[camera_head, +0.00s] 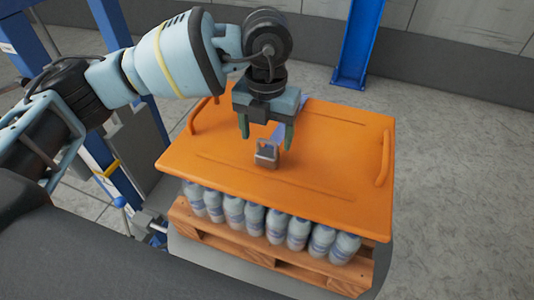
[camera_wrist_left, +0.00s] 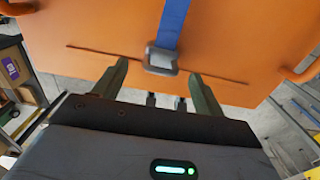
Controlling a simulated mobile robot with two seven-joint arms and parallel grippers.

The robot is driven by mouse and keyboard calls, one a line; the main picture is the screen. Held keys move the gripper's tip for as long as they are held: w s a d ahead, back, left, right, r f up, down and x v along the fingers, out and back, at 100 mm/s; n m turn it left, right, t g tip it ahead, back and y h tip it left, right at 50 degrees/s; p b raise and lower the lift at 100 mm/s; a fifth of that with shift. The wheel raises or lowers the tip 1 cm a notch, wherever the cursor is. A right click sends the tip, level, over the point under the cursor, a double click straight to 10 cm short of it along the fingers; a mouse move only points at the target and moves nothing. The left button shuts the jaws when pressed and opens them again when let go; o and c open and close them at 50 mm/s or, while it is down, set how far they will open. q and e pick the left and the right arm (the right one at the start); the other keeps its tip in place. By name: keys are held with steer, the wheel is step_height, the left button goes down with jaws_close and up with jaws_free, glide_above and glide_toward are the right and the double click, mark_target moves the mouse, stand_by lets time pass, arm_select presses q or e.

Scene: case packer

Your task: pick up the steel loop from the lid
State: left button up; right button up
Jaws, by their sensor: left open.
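The steel loop (camera_head: 266,152) is a small grey buckle on the orange lid (camera_head: 220,165), near its middle. A blue strap (camera_head: 277,131) runs from the loop across the lid. In the left wrist view the loop (camera_wrist_left: 161,60) shows between the fingertips, with the strap (camera_wrist_left: 171,22) running up from it. My left gripper (camera_head: 267,140) is open and empty, its two green fingers pointing down just above the lid, one on either side of the loop's line. The exact gap between fingers and loop is hard to tell. My right gripper is out of view.
The lid has raised handles at its left (camera_head: 208,114) and right (camera_head: 383,158) ends. Several bottles (camera_head: 276,226) stand under it on a wooden pallet (camera_head: 270,255). A blue post (camera_head: 357,45) stands behind. The lid's right half is clear.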

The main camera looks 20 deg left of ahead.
mark_target(267, 153)
arm_select(q)
steer(key=shift+w+f, duration=0.25)
steer(key=shift+f, duration=0.3)
steer(key=shift+s+f, duration=0.15)
steer(key=shift+f, duration=2.4)
steer(key=shift+d, duration=0.1)
steer(key=c, duration=1.1)
steer(key=shift+c, duration=0.2)
steer(key=shift+r, duration=0.1)
